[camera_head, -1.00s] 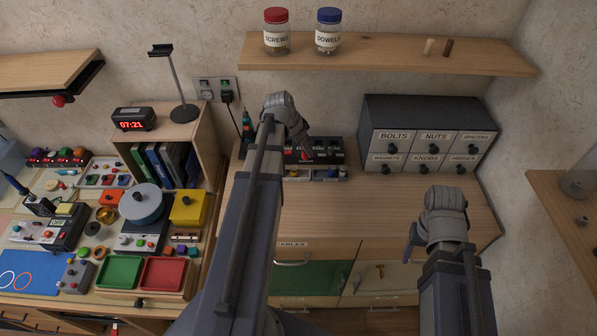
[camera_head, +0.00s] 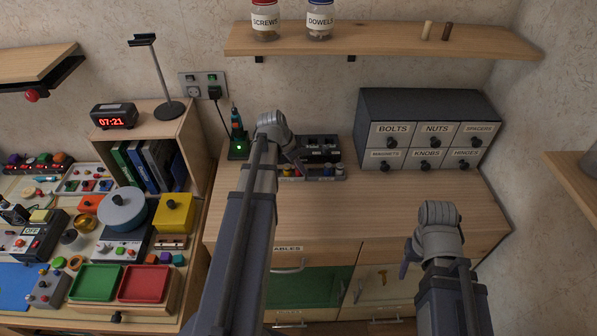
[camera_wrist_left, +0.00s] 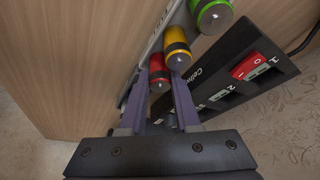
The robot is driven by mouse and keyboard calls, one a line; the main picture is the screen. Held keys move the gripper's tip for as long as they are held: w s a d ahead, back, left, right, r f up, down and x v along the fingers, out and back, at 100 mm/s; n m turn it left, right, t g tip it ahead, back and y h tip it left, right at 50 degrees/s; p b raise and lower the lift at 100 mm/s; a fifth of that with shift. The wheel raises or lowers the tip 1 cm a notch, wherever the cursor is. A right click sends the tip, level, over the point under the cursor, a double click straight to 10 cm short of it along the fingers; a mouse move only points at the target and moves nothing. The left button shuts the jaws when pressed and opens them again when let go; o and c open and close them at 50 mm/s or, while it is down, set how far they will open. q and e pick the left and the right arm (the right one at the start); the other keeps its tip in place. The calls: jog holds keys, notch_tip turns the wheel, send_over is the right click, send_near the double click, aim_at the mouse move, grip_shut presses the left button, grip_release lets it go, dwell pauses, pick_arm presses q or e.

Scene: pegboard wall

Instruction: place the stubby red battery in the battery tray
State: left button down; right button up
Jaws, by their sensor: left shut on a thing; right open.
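In the left wrist view, the stubby red battery (camera_wrist_left: 158,84) is between the fingers of my left gripper (camera_wrist_left: 158,78), which is shut on it. It is beside a yellow battery (camera_wrist_left: 177,50) and a green battery (camera_wrist_left: 211,14) that stand in a row at the grey battery tray (camera_wrist_left: 153,44). Whether the red battery touches the tray floor is hidden. In the head view, my left gripper (camera_head: 298,162) is at the left end of the tray (camera_head: 325,179), and the red battery is not clear there. My right gripper (camera_head: 407,262) is open and empty over the counter's front right.
A black charger (camera_wrist_left: 222,84) with numbered slots and a red piece stands right behind the tray. A drawer cabinet (camera_head: 426,108) is at right, and a green-lit screwdriver stand (camera_head: 238,147) at left. The counter's middle right is clear.

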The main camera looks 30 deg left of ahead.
pick_arm(q)
jog(key=shift+f, duration=0.1)
jog(key=shift+f, duration=0.1)
jog(key=shift+s+f, duration=0.1)
jog(key=shift+f, duration=0.1)
jog(key=c, duration=0.6)
grip_release()
jog(key=shift+s+r, duration=0.1)
jog(key=shift+r+p, duration=0.35)
jog(key=p+v, duration=1)
jog(key=v, duration=0.1)
jog(key=shift+a+r+p, duration=0.1)
jog(key=shift+r+p, duration=0.25)
jog(key=shift+r, duration=0.05)
